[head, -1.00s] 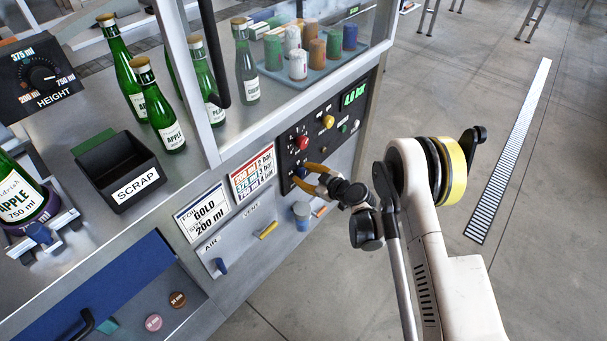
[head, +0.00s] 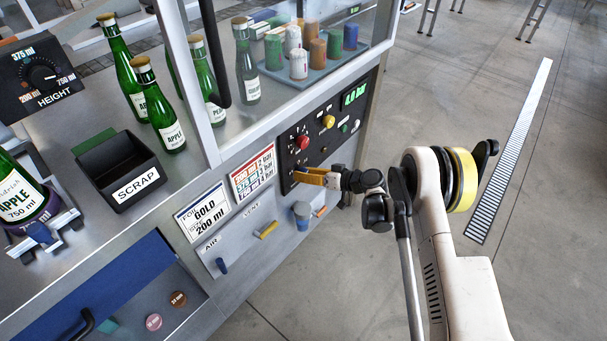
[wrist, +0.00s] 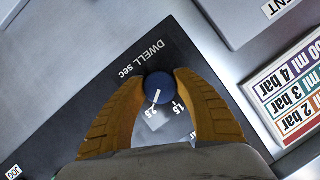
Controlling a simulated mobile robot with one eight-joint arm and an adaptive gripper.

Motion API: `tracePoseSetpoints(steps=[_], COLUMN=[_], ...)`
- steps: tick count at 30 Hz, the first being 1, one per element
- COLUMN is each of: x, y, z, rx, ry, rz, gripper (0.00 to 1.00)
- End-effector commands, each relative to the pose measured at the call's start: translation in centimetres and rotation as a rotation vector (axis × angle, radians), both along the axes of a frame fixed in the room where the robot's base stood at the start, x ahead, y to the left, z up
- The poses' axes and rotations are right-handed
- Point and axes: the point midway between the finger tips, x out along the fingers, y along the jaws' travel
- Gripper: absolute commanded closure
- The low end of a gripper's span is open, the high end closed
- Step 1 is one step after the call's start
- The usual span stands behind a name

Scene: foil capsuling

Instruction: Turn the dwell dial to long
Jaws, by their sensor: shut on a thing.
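The dwell dial (wrist: 160,88) is a small round blue knob with a white pointer line, on a black panel marked "DWELL sec". In the wrist view it sits between the tips of my two orange fingers, with one finger on each side. My gripper (wrist: 160,82) is shut on the dial. The pointer aims at or close to the mark that seems to read 2.5; a 1.5 mark is beside it. In the head view my gripper (head: 298,178) is at the lower end of the black control panel (head: 318,150), and its fingers hide the dial.
Red (head: 303,142) and yellow (head: 328,122) knobs and a green display (head: 354,95) are farther up the panel. A pressure chart (head: 253,173), a yellow vent handle (head: 266,230) and a blue air handle (head: 222,266) are nearby.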

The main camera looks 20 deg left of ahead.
Motion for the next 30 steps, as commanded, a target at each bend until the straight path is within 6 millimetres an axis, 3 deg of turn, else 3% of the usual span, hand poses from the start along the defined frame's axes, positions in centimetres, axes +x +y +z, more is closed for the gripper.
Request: tracePoseSetpoints(steps=[20,21,22,23,30], x=[-0.01,-0.01,-0.02,-0.01,-0.01], y=[0.10,0.10,0.09,0.08,0.02], z=[0.11,0.11,0.10,0.10,0.05], rx=[0.026,0.026,0.026,0.026,0.025], ry=[0.058,0.058,0.058,0.058,0.057], rz=[0.000,0.000,0.000,0.000,0.000], gripper=[0.94,0.55,0.46,0.42,0.42])
